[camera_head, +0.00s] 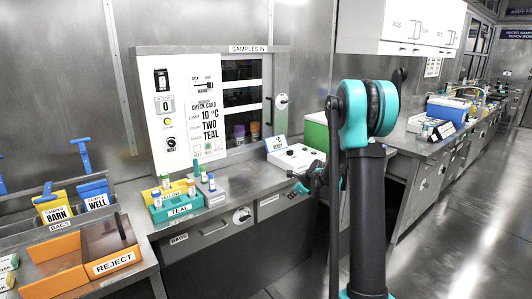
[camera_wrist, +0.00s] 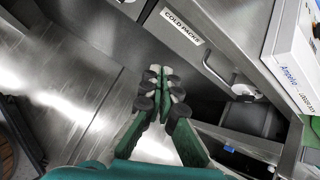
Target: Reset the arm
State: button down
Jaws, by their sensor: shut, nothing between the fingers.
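My arm stands in the right middle of the head view, with its teal elbow raised. My gripper (camera_head: 299,187) is partly hidden behind the arm and is in front of the counter's edge, near the white device. In the wrist view my gripper (camera_wrist: 158,70) has its fingertips together with nothing between them. Below and ahead of it there are a drawer front labelled COLD PACKS (camera_wrist: 184,25) and the metal floor.
The steel counter holds a teal rack (camera_head: 180,210) of vials, an orange REJECT tray (camera_head: 60,275), BARN (camera_head: 53,207) and WELL (camera_head: 96,196) bags, and a white device (camera_head: 296,158). A blue cooler (camera_head: 447,108) stands on the right bench. The right floor (camera_head: 460,210) is clear.

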jog(key=s+d+n+g+h, duration=0.1)
jog(key=s+d+n+h, duration=0.1)
jog(key=s+n, duration=1)
jog(key=s+d+n+g+h, duration=0.1)
jog(key=s+n, duration=1)
jog(key=s, duration=1.8)
jog(key=d+h, duration=0.1)
jog(key=d, duration=0.1)
jog(key=shift+s+d+r+n, duration=0.15)
jog(key=shift+d+r+n, duration=0.15)
jog(key=shift+d+n, duration=0.1)
